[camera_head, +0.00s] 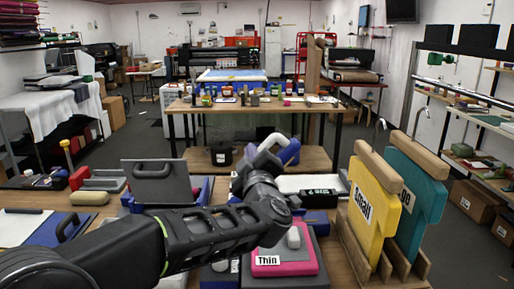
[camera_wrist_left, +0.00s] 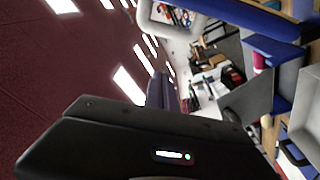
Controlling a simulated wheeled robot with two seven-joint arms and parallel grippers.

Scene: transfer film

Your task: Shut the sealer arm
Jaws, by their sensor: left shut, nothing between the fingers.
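The raised sealer arm (camera_head: 289,152) shows in the head view as a blue bar with a pale grey loop handle (camera_head: 271,138), tilted up above the work table. In the left wrist view the blue bar (camera_wrist_left: 245,18) and pale handle frame cross the top. My left gripper (camera_head: 262,160) is at the near left side of the raised arm, its fingers shut and empty. Whether it touches the arm I cannot tell. Its shut fingers (camera_wrist_left: 163,92) also show in the left wrist view. My black wrist hides much of the sealer's base. My right gripper is not in view.
A yellow board (camera_head: 372,212) and a teal board (camera_head: 418,195) stand in wooden holders to the right. A pink pad marked Thin (camera_head: 280,262) lies in front. A table with small jars (camera_head: 260,109) is behind.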

